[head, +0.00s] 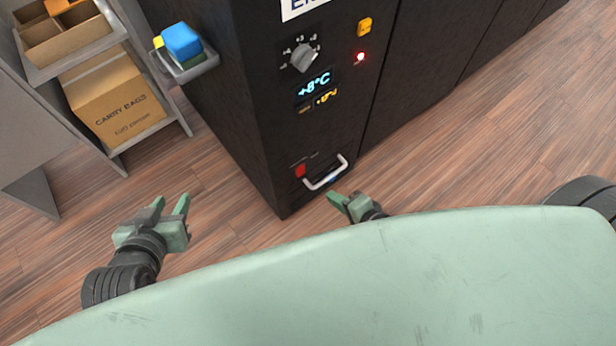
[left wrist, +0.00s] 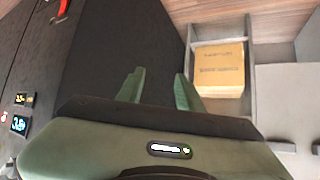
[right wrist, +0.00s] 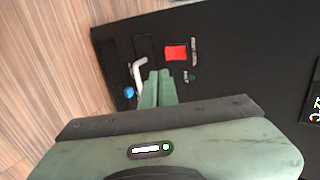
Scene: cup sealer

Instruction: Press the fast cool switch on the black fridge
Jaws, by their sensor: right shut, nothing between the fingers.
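The black fridge (head: 235,95) fills the upper middle of the head view. Its front panel carries a grey dial (head: 303,58), an orange-yellow switch (head: 364,26), a lit red lamp (head: 361,57) and a +8°C display (head: 313,84). Lower down are a red switch (head: 299,170) and a white handle (head: 326,184). The small labels are too small to read, so I cannot tell which is fast cool. My right gripper (head: 335,199) is shut and empty near the handle; in the right wrist view its fingers (right wrist: 158,78) point toward the panel's low part, below the red switch (right wrist: 175,52). My left gripper (head: 171,205) is open and empty, left of the fridge.
A grey bin with blue and yellow items (head: 182,48) hangs on the fridge's left side. A shelf with a carry bags box (head: 115,100) stands at left. Wood floor (head: 70,240) lies open between the shelf and fridge.

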